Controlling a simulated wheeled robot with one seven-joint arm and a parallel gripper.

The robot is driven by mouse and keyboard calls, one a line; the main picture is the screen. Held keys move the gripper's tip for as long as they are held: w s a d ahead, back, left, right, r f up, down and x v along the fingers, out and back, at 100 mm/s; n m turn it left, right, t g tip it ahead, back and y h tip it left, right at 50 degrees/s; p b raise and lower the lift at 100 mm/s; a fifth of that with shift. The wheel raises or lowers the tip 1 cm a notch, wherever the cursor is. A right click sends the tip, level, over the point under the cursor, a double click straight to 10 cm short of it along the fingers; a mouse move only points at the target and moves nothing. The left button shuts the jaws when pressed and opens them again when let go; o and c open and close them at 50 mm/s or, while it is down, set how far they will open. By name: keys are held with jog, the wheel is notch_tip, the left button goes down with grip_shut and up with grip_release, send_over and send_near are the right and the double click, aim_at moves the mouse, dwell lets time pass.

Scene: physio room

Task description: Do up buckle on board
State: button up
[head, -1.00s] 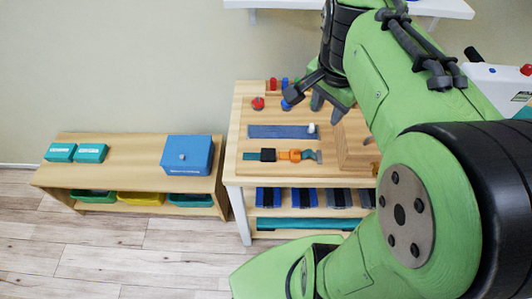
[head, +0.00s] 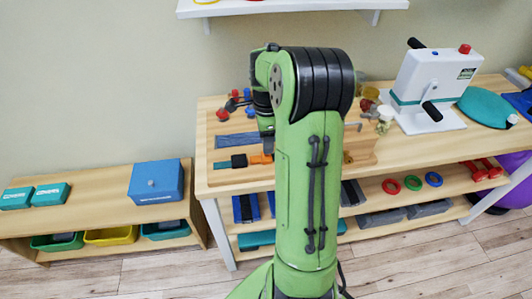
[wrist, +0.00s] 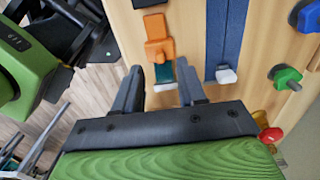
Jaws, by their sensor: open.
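The wooden board (head: 208,150) lies at the left end of the table. Its buckle has a black half (head: 239,160) on a teal strap (head: 221,165) and an orange half (head: 260,158) to the right. In the wrist view, the black half (wrist: 148,3) is cut by the top edge; a narrow strip of wood shows between it and the orange half (wrist: 158,42). My gripper (wrist: 160,88) is open, its fingers either side of the orange half's teal strap (wrist: 164,72). I cannot tell whether they touch it. In the head view my arm hides most of the gripper.
A blue strip (wrist: 229,30) with a white end runs beside the buckle. Red and blue knobs (head: 234,94) stand at the board's back. A white crank machine (head: 432,85) stands right of my arm. A low bench with a blue box (head: 155,181) is at left.

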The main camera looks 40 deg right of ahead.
aim_at(261, 156)
notch_tip(261, 156, down, 4)
jog(key=shift+r+b, duration=0.1)
jog(key=shift+b, duration=0.3)
grip_shut()
